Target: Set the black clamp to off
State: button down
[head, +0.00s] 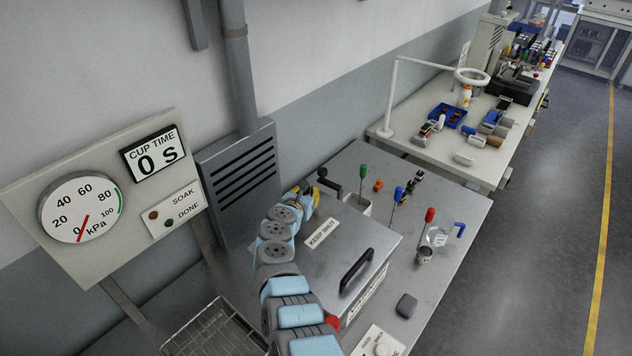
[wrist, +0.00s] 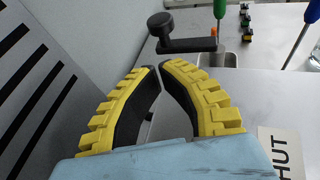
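The black clamp (wrist: 188,45) is a flat bar with a round upright knob at its left end, seen just ahead of my fingertips in the wrist view. In the head view the black clamp (head: 328,182) sits at the back edge of the bench, beside a small metal cup. My gripper (wrist: 160,67) has yellow ribbed fingers with black inner pads. Its tips come together with nothing between them, short of the clamp and apart from it. In the head view my gripper (head: 304,193) is partly hidden by my arm. I cannot read any marking for the clamp's position.
A metal box (head: 385,237) labelled "KEEP SHUT" with a black handle lies right of my arm. A grey vented cabinet (head: 240,170) is close on the left. Blue- and red-handled tools stand farther right.

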aim_at(319, 175)
jog(key=shift+r+b+x, duration=0.2)
jog(key=shift+b+x, duration=0.25)
jog(key=shift+x, duration=0.3)
jog(key=shift+r+b+x, duration=0.15)
jog(key=shift+b+x, duration=0.35)
jog(key=shift+x, duration=0.3)
jog(key=shift+r+b+x, duration=0.2)
jog(key=shift+b+x, duration=0.25)
jog(key=shift+x, duration=0.3)
jog(key=shift+w+d+r, duration=0.1)
jog(key=shift+w+d, duration=0.05)
jog(key=shift+w, duration=0.3)
jog(key=shift+w+d+b, duration=0.1)
jog(key=shift+w+b, duration=0.05)
jog(key=shift+b, duration=0.45)
jog(key=w+b, duration=0.1)
jog(key=b, duration=0.3)
jog(key=shift+w+d, duration=0.1)
jog(key=shift+d, duration=0.1)
jog(key=shift+r+p, duration=0.15)
jog(key=shift+p, duration=0.35)
